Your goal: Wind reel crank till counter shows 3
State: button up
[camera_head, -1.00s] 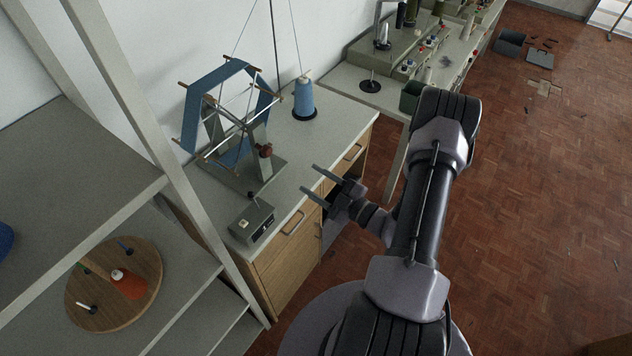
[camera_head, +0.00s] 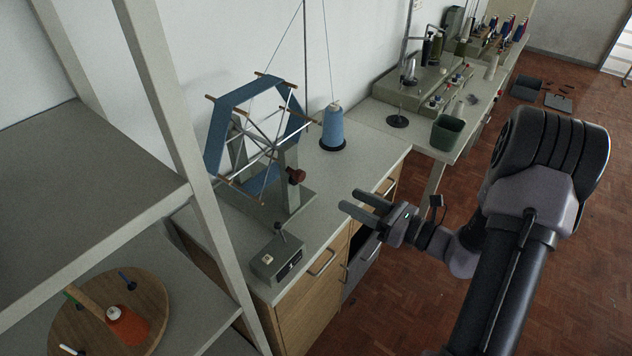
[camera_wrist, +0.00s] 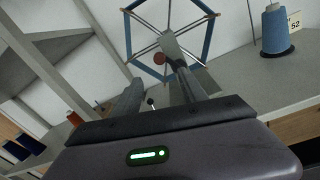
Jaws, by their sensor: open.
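The reel (camera_head: 258,135), a spoked frame wrapped with blue yarn, stands on the cabinet top; it also shows in the wrist view (camera_wrist: 204,38). A dark red knob (camera_head: 296,175), seemingly the crank handle, sits on the near side of its post; it also shows in the wrist view (camera_wrist: 159,58). A grey counter box (camera_head: 277,262) with a small lever stands in front of the reel; its dark display is too small to read. My gripper (camera_head: 354,202) is open and empty, to the right of the reel and apart from the knob, over the cabinet's front edge.
A blue yarn cone (camera_head: 333,128) stands behind the reel, with thread running up. A shelf upright (camera_head: 190,150) and shelves are at left, with a round wooden board (camera_head: 75,318) on one. A green bin (camera_head: 447,132) stands on the far bench. A cabinet drawer is open below my gripper.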

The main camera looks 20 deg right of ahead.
aim_at(303, 176)
jog(key=x, duration=1.6)
jog(key=shift+w+a+b, duration=0.1)
jog(key=shift+a+b, duration=0.05)
jog(key=shift+b, duration=0.25)
grip_shut()
